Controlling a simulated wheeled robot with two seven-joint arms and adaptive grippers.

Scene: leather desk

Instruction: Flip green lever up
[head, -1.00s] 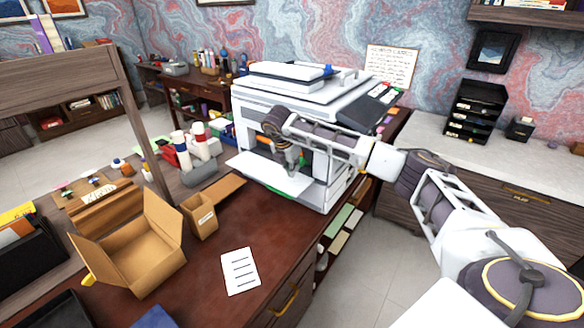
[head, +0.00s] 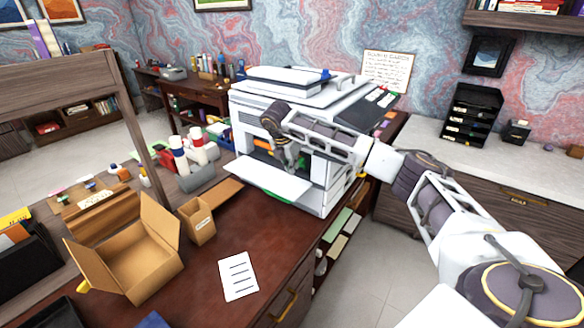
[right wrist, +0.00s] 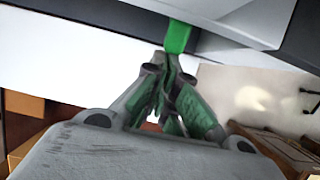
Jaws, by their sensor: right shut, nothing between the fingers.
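The green lever (right wrist: 178,37) shows in the right wrist view as a short green tab at the edge of the printer's dark and white body. My right gripper (right wrist: 170,60) is shut and empty, its tips close below the lever; whether they touch it I cannot tell. In the head view the printer (head: 325,165) has its white front panel (head: 262,181) folded down, and my right gripper (head: 294,168) points down at the open front. I cannot make out the lever surely there. My left gripper is not in view.
An open cardboard box (head: 135,265), a small brown holder (head: 198,222) and a printed sheet (head: 239,276) are on the desk left of and before the printer. Bottles (head: 179,155) stand behind the holder. The red-brown desk top around the sheet is clear.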

